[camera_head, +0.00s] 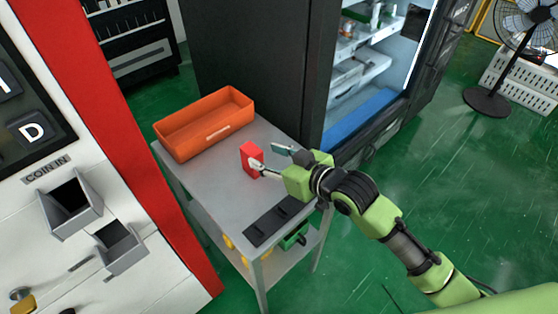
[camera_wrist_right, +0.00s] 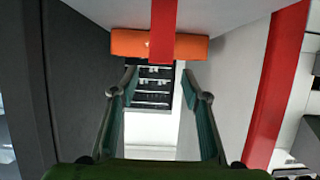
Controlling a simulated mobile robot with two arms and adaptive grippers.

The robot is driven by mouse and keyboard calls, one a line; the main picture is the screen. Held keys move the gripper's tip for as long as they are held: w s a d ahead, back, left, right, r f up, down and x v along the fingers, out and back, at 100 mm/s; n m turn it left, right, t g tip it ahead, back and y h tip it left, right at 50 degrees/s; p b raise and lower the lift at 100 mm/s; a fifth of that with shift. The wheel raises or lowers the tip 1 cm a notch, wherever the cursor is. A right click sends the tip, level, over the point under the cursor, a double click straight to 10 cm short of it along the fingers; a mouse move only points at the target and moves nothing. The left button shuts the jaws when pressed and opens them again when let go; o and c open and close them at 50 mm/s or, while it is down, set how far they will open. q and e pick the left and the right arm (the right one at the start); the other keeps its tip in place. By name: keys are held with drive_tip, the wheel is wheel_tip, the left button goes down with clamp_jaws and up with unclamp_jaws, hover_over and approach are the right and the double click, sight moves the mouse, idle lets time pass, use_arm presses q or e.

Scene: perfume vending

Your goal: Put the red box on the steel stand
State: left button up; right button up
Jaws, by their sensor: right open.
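The red box (camera_head: 250,158) stands upright on the grey steel stand (camera_head: 205,184), near the middle of its top. My right gripper (camera_head: 268,158) is open beside the box, with its fingers pointing left toward it. One fingertip overlaps the box in the head view; I cannot tell if it touches. In the right wrist view the red box (camera_wrist_right: 163,32) is at the top centre, in line with the gap between the two open fingers (camera_wrist_right: 160,85). My left gripper is not in view.
An orange bin (camera_head: 205,125) sits at the back of the stand. A black flat tray (camera_head: 272,221) lies near its front edge. A white and red coin machine (camera_head: 120,200) is at the left, and a dark open fridge cabinet (camera_head: 260,60) stands behind. A fan (camera_head: 520,40) is far right.

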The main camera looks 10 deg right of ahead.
drive_tip(key=shift+v, duration=2.2)
